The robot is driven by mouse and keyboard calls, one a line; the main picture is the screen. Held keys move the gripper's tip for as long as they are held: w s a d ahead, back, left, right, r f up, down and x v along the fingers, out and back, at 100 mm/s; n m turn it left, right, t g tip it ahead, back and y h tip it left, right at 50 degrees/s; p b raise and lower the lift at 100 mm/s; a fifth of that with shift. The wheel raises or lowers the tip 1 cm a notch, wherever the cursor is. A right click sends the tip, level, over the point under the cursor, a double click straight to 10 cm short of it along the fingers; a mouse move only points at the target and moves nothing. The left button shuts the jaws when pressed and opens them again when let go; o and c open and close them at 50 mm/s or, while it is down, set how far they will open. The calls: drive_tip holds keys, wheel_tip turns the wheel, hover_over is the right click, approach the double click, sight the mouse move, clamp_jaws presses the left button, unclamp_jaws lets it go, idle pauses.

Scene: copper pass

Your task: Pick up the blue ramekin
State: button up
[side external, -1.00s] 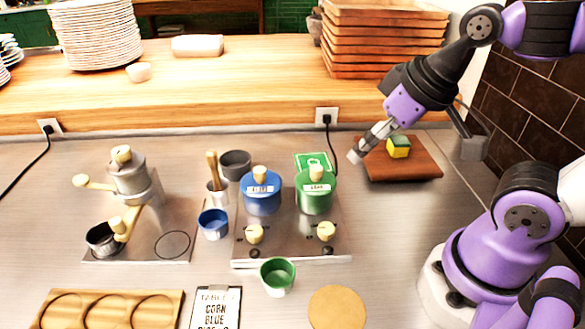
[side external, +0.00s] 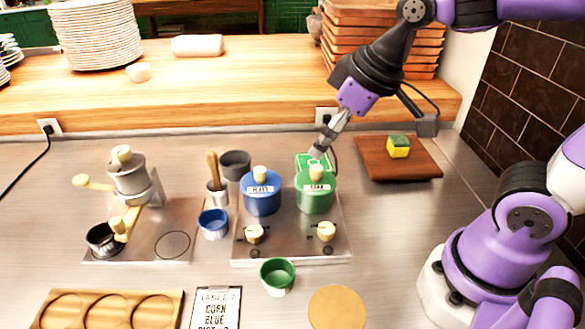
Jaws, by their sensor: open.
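The blue ramekin (side external: 213,224) stands upright on the steel counter, left of the two-pot stove plate, and looks empty. My gripper (side external: 318,152) is open and empty. It points down behind and above the green pot, to the right of and farther back than the ramekin. The fingertips are small in this view, close to the green card behind the pots.
A blue pot (side external: 262,191) and a green pot (side external: 315,190) with lids stand between my gripper and the ramekin. A dark bowl (side external: 235,164) and a metal cup (side external: 217,194) with a wooden handle are just behind the ramekin. A green ramekin (side external: 278,275) is in front.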

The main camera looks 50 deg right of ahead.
drive_tip(key=w+a+f+n+g+y, duration=0.2)
drive_tip(key=w+a+f+n, duration=0.35)
drive_tip(key=w+a, duration=0.4)
approach(213, 219)
drive_tip(key=shift+s+a+f+n, duration=0.2)
drive_tip(key=shift+s+a+f, duration=0.15)
drive_tip(key=shift+f, duration=0.15)
drive_tip(key=shift+s+a+f+n, duration=0.15)
drive_tip(key=shift+s+a+f, duration=0.2)
drive_tip(key=shift+f, duration=0.2)
drive_tip(key=x, duration=0.5)
drive_tip(key=shift+w+a+f, duration=0.1)
drive_tip(key=shift+w+a, duration=0.3)
drive_tip(key=shift+a, duration=0.05)
drive_tip(key=c, duration=1)
